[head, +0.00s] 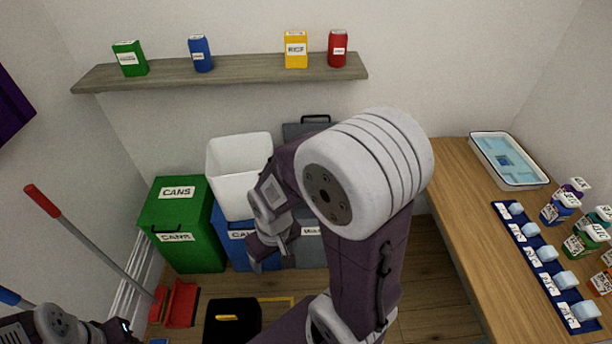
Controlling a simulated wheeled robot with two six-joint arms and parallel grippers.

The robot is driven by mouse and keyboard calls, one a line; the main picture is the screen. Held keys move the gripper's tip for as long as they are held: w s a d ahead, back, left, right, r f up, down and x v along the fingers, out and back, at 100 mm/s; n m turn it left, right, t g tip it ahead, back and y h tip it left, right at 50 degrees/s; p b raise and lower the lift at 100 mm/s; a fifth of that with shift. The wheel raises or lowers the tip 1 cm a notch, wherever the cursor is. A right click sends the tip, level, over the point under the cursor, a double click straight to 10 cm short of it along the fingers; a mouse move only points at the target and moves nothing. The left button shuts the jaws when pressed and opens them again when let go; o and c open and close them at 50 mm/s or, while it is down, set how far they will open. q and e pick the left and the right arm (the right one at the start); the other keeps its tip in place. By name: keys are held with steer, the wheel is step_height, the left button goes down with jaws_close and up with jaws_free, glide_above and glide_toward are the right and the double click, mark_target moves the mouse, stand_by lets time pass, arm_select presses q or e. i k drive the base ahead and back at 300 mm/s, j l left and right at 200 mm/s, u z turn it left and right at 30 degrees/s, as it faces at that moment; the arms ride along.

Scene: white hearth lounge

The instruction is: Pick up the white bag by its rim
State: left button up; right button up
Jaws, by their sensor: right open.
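The white bag (236,163) is an open-topped, box-like white container in the middle left of the head view. It appears upright on or in the blue bin (231,243); its base is partly hidden. Its far and left rim show clearly, and my right arm covers part of its right side. My right gripper (271,257) is open and points down, in front of the bag's lower right and below its rim in the picture. I cannot tell whether it touches anything. Part of my left arm shows at the bottom left, but its jaws do not show.
A green bin (180,222) stands left of the blue bin, a grey bin (309,247) right of it. A shelf (240,73) with several packages hangs above. A counter (460,215) with a tray (507,160) and bottles is at the right. A red dustpan (181,304) and black box lie below.

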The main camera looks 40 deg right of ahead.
mark_target(233, 163)
steer(key=z, duration=0.8)
steer(key=i+l+u, duration=0.2)
steer(key=u, duration=0.3)
steer(key=l+u, duration=0.45)
steer(key=i+l+u, duration=0.1)
steer(key=l+u, duration=0.7)
steer(key=u, duration=0.15)
